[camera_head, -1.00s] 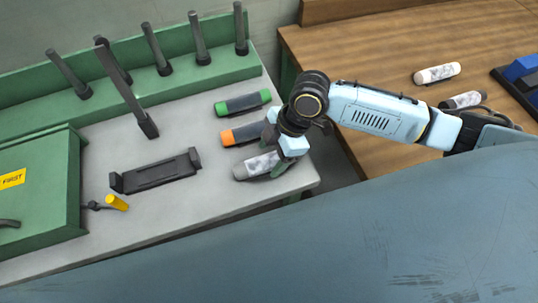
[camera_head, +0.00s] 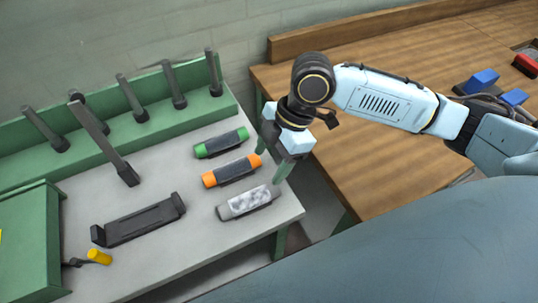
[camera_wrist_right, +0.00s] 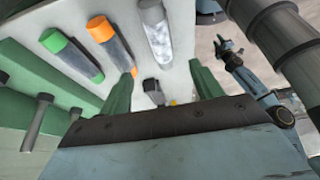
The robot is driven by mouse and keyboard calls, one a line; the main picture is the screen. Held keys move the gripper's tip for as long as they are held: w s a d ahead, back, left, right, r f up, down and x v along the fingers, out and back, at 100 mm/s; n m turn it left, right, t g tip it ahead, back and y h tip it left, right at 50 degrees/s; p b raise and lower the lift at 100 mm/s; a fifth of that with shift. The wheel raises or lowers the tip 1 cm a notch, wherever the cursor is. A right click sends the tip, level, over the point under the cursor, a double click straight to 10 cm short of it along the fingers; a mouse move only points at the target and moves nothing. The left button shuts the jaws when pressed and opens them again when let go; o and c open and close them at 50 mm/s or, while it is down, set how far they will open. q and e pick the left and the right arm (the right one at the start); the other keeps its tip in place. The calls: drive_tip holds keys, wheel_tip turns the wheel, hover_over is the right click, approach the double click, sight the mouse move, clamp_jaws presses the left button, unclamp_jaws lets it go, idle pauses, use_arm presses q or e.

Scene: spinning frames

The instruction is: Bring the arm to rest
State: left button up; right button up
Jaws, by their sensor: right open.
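My right gripper (camera_head: 272,158) is open and empty in the head view. It hangs over the right edge of the grey bench top (camera_head: 165,158), beside three bobbins and apart from them. The green-ended bobbin (camera_head: 221,142), the orange-ended bobbin (camera_head: 232,171) and the grey-white bobbin (camera_head: 248,203) lie side by side on the bench. In the right wrist view, the two green fingers of my right gripper (camera_wrist_right: 160,75) are spread with nothing between them.
Several dark spindles (camera_head: 132,98) stand on the green frame behind the bench. A black cradle (camera_head: 139,220) and a yellow-handled crank (camera_head: 98,257) lie nearer. A wooden table (camera_head: 400,150) on the right holds blue blocks (camera_head: 482,81). A gap separates bench and table.

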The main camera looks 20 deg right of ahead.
drive_tip(key=s+a+f+m+t, duration=0.3)
drive_tip(key=s+a+f+m, duration=0.2)
drive_tip(key=m, duration=0.1)
drive_tip(key=s+d+f+m+h, duration=0.4)
drive_tip(key=s+d+m, duration=0.5)
drive_tip(key=d+m, duration=0.2)
wheel_tip(320, 180, down, 28)
drive_tip(key=s+b, duration=0.2)
drive_tip(key=s+d+f+n+g+b, duration=0.1)
drive_tip(key=s+d+f+b, duration=0.1)
drive_tip(key=s+f, duration=1.4)
drive_tip(key=shift+d+g, duration=0.4)
drive_tip(key=shift+d, duration=0.15)
